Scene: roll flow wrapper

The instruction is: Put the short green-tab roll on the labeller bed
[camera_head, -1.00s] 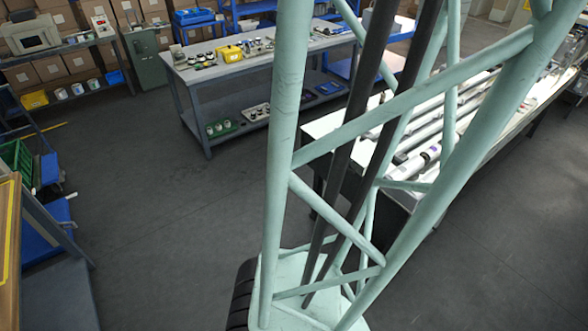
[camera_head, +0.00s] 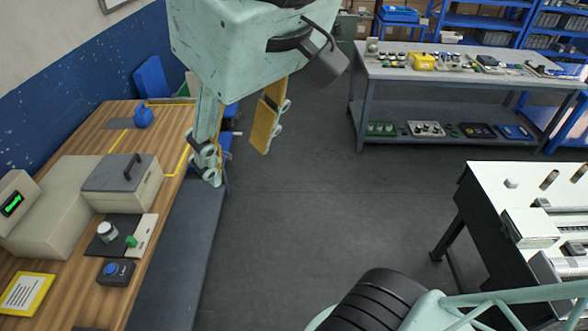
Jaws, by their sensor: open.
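My gripper (camera_head: 238,148) hangs at upper centre-left, fingers apart and pointing down, with nothing between them. It is over the gap beside the wooden bench (camera_head: 120,290). On that bench a short white-and-grey cylinder (camera_head: 106,231) stands on a black pad, beside a small green piece (camera_head: 131,241) on a pale strip. I cannot tell whether this cylinder is the green-tab roll, or whether the pad belongs to the labeller. Beige machine housings (camera_head: 55,215) sit behind and left of it. No other green-tab roll can be made out.
A grey box with a handle (camera_head: 122,180), a black button box (camera_head: 115,272), a yellow-framed card (camera_head: 25,293) and a blue bottle (camera_head: 143,116) are on the bench. A grey two-level table (camera_head: 450,70) stands behind. A white worktable (camera_head: 490,190) is at right. Floor between is clear.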

